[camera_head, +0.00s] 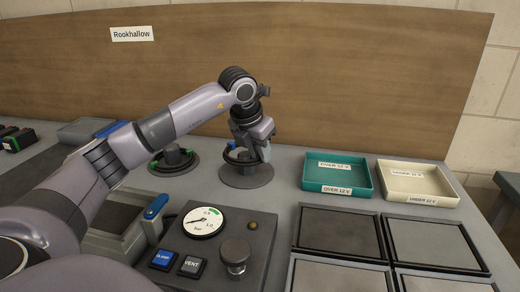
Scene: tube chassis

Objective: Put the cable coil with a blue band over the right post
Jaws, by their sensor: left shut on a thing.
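My left gripper (258,150) reaches down over the right post and is shut on the dark cable coil with a blue band (232,146). Only a small part of this coil shows; the gripper hides the rest. The right post's round dark base (246,180) stands on the bench below it. The coil is at the height of the post's upper part; I cannot tell whether it is around the post or just over it. The left post (173,153) stands to the left, with a dark coil with green bands (158,166) low around it. My right gripper is out of view.
A green tray (310,187) and a cream tray (447,201) stand to the right of the posts. A panel with a gauge (204,222), buttons and a knob (235,256) is in front. Dark framed plates (340,232) lie front right. A wooden board (350,70) closes the back.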

